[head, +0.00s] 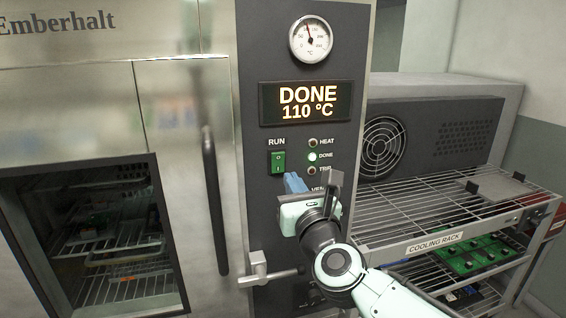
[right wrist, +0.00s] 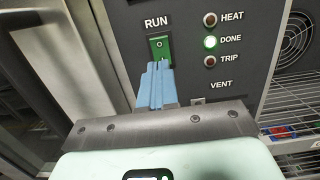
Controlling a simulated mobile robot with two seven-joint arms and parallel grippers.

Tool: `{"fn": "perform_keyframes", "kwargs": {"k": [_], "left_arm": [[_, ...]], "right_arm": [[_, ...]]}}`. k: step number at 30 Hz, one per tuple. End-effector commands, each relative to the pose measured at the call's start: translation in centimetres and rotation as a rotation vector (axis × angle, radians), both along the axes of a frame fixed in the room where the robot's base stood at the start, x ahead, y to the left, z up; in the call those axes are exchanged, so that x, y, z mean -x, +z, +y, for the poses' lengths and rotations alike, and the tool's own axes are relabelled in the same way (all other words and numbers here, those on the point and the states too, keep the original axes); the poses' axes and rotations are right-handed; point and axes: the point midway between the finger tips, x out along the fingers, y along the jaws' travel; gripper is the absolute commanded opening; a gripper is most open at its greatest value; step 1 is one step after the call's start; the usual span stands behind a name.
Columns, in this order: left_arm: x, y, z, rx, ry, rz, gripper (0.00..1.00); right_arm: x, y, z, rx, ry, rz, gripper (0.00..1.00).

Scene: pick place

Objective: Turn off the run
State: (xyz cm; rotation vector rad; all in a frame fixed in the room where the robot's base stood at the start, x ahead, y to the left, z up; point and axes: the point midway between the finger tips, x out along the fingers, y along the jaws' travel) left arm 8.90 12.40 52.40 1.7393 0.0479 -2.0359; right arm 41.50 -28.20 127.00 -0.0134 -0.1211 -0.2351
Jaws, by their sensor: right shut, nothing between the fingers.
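The RUN switch (head: 278,162) is a green rocker on the oven's dark control panel, below the word RUN. In the right wrist view the RUN switch (right wrist: 160,47) shows its upper part, and the blue fingertips cover its lower part. My right gripper (head: 294,183) is shut and empty, its blue fingers just below and right of the switch in the head view. In the right wrist view the fingers (right wrist: 157,82) point at the switch; I cannot tell whether they touch it. The display (head: 307,104) reads DONE, 110 °C. My left gripper is not in view.
The green DONE lamp (head: 312,156) is lit between the HEAT and TRIP lamps. A lever handle (head: 268,271) sticks out low on the panel. The oven door (head: 180,110) with its long dark handle (head: 214,200) is at left. A wire cooling rack (head: 420,212) stands at right.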

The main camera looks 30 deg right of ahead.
Motion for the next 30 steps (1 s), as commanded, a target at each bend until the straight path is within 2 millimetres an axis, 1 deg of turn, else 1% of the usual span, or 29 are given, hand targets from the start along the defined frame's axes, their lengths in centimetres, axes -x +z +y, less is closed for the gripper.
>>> {"fn": "perform_keyframes", "kwargs": {"k": [1,6,9,12,15,25,30], "left_arm": [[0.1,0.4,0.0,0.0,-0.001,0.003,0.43],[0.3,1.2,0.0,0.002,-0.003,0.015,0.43],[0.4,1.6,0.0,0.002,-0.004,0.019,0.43],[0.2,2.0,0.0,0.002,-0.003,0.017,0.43],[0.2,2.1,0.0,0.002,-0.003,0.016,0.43],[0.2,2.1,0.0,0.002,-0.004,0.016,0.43],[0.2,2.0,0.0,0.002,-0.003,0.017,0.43]], "right_arm": [[-1.3,0.2,-0.3,0.0,-0.001,0.003,0.0],[-4.3,0.7,-1.1,-0.002,-0.001,0.002,0.0],[-5.6,0.9,-1.4,0.0,0.0,0.0,0.0],[-6.4,0.9,-1.6,0.0,0.0,0.0,0.0],[-6.9,1.0,-1.7,0.001,-0.001,-0.001,0.0],[-6.9,0.9,-1.7,0.001,0.0,-0.001,0.0],[-7.3,1.1,-1.8,0.001,0.0,-0.001,0.0]]}}
